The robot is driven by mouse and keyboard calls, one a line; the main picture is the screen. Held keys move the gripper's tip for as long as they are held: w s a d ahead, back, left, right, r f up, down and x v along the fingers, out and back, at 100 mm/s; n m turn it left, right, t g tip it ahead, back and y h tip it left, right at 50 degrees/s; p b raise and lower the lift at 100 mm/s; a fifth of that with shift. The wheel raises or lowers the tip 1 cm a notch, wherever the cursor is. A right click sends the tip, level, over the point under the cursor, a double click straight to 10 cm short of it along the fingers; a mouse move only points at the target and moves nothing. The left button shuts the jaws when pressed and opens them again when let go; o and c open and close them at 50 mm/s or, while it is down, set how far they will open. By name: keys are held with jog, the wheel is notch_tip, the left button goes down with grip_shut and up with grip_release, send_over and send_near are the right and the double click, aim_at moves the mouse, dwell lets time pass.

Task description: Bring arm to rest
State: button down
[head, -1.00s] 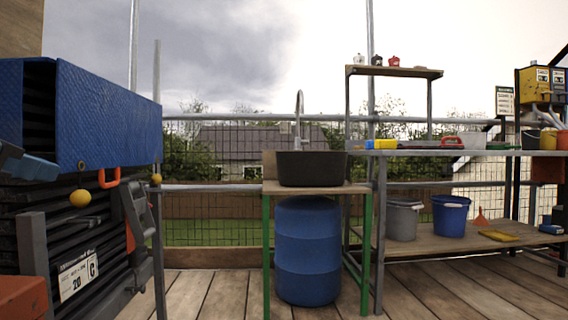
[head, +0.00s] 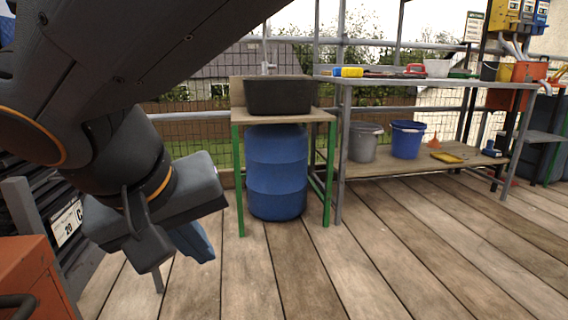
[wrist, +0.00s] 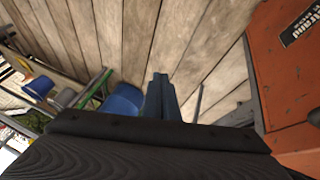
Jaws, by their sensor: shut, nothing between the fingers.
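My gripper (head: 192,240) shows in the head view at the lower left, at the end of my dark arm. It points down and holds nothing, above the plank floor and to the left of the blue barrel. In the wrist view my gripper's blue fingers (wrist: 160,98) are together at the centre, over bare wooden planks. The arm hides much of the left side of the head view.
An orange-red cabinet (head: 38,282) stands close at the lower left; it also fills the right of the wrist view (wrist: 290,90). The blue barrel (head: 276,172) stands under a black sink (head: 279,96). A shelf bench (head: 400,170) holds buckets. The planks at front right are clear.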

jog(key=s+d+f+n+g+y+p, duration=0.25)
jog(key=s+d+g+p, duration=0.35)
jog(key=s+d+p, duration=0.3)
jog(key=d+r+m+p, duration=0.3)
jog(key=d+r+p, duration=0.8)
jog(key=p, duration=0.7)
jog(key=d+r+m+h+p, duration=0.1)
jog(key=d+r+m+p, duration=0.3)
jog(key=d+r+p, duration=0.7)
notch_tip(320, 180, up, 7)
jog(key=p, duration=0.7)
jog(key=shift+f, duration=0.15)
jog(key=shift+w+a, duration=0.1)
